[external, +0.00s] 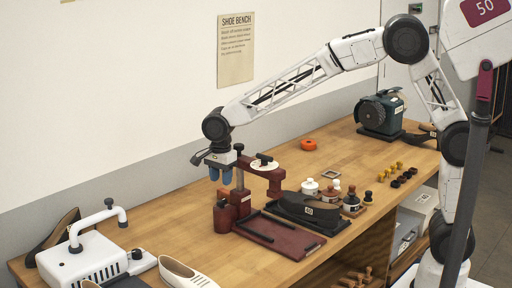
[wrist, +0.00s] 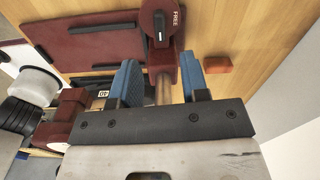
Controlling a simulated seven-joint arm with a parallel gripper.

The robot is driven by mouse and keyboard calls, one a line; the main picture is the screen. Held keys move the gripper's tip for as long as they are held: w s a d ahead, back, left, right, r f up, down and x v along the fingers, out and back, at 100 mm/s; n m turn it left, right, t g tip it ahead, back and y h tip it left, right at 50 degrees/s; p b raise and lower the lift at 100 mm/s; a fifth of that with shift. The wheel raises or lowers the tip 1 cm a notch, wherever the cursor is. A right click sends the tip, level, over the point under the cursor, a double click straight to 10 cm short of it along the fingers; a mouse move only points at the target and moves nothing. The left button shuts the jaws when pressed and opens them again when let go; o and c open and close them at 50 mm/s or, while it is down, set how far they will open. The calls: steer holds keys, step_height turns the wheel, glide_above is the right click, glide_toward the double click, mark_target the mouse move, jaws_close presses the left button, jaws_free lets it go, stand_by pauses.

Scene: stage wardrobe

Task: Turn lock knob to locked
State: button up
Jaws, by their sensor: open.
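The lock knob (wrist: 159,25) is a black bar on a round dark red face at the top of the wrist view. The word FREE is printed on the face, right of the bar. The bar runs roughly up and down in that view. My gripper (wrist: 162,82) is open, its blue fingers pointing toward the red fixture, with the knob beyond the fingertips. A wooden rod shows between the fingers. In the external view, my gripper (external: 221,174) hangs above the left end of the fixture. There the dark red fixture (external: 224,218) stands on the bench; the knob's setting is too small to read.
A dark red plate (external: 285,237) with black rails and a dark shoe (external: 310,207) are right of the gripper. The fixture's upper arm carries a pale dial (external: 259,166) close by. A white machine (external: 85,262) stands front left. Bare bench lies behind the fixture.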

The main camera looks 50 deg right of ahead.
steer(key=shift+o, duration=0.3)
steer(key=shift+o, duration=2.4)
steer(key=shift+r, duration=0.35)
step_height(320, 180, up, 4)
glide_above(222, 200)
step_height(222, 200, down, 5)
steer(key=n, duration=1.6)
steer(key=shift+r+n, duration=0.1)
steer(key=shift+n, duration=0.2)
steer(key=shift+f, duration=3.9)
